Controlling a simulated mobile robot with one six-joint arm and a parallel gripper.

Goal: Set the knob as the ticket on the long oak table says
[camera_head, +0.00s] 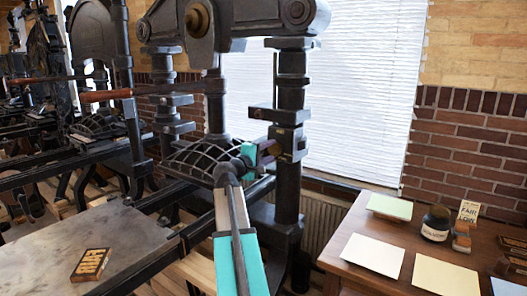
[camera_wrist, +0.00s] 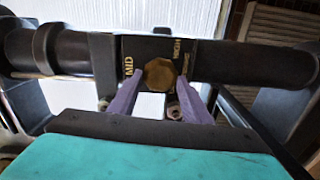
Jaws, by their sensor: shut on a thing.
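The knob (camera_wrist: 160,75) is a brass, many-sided piece on a dark plate (camera_wrist: 197,62) in the wrist view. The plate carries gold lettering, seemingly "MID" left of the knob and "HIGH" at upper right; other marks are hidden. My gripper (camera_wrist: 161,92) has its two purple fingers on either side of the knob's lower part, shut on it. I cannot tell which mark the knob points to. In the head view my gripper is up against the black press column (camera_head: 290,100). The ticket (camera_head: 468,211) stands on the oak table (camera_head: 350,240); it seems to read "FAIR" and "LOW".
The table also holds a dark ink jar (camera_head: 436,223), a pale green sheet (camera_head: 389,207), a white sheet (camera_head: 372,256) and a cream sheet (camera_head: 445,276). A type block (camera_head: 91,265) lies on the press bed (camera_head: 130,240) at left. Other presses stand behind.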

